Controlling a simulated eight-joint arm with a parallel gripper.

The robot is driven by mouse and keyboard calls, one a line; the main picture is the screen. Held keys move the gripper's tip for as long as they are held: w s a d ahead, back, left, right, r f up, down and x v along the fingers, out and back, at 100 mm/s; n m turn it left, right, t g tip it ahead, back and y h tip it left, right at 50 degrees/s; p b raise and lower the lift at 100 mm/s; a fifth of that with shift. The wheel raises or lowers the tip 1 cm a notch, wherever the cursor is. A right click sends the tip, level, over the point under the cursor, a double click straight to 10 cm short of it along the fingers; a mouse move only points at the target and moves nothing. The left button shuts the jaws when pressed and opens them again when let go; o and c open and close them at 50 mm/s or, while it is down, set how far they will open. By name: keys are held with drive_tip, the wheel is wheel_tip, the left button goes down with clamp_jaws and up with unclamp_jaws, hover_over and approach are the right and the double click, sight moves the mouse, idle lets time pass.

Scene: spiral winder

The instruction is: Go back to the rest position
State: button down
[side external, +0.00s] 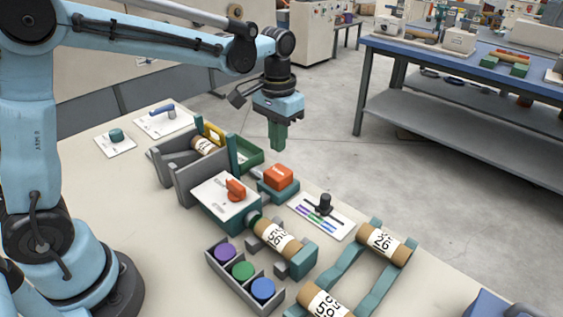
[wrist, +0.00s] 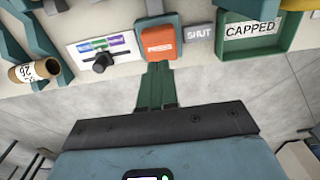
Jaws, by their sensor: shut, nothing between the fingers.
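My gripper (side external: 278,136) hangs from the raised arm above the far edge of the table. Its two green fingers are together with nothing between them. In the wrist view the shut fingers (wrist: 157,86) point toward the orange press block (wrist: 161,42). The same orange block (side external: 278,177) sits on a teal base on the table below my gripper. They look apart, with my gripper higher.
The winder (side external: 225,195) with an orange knob stands on the table (side external: 110,191). A tube labelled 56 (side external: 277,237) lies on it. A rack (side external: 240,302) holds purple, green and blue caps. A green CAPPED tray (wrist: 290,36) stands beside the press. A blue workbench (side external: 430,62) stands behind.

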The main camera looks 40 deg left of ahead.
drive_tip(key=shift+s+a+r, duration=0.1)
drive_tip(key=shift+s+r, duration=0.25)
drive_tip(key=shift+s, duration=0.05)
drive_tip(key=s+t, duration=0.2)
drive_tip(key=s, duration=0.1)
drive_tip(key=s+a+r+t, duration=0.1)
drive_tip(key=s+t, duration=0.1)
drive_tip(key=s, duration=0.2)
drive_tip(key=s+a+r+t, duration=0.1)
drive_tip(key=s+t, duration=0.1)
drive_tip(key=s, duration=0.2)
drive_tip(key=shift+s+a+f+t, duration=0.15)
drive_tip(key=shift+s+f+t, duration=0.25)
drive_tip(key=shift+s+t, duration=0.25)
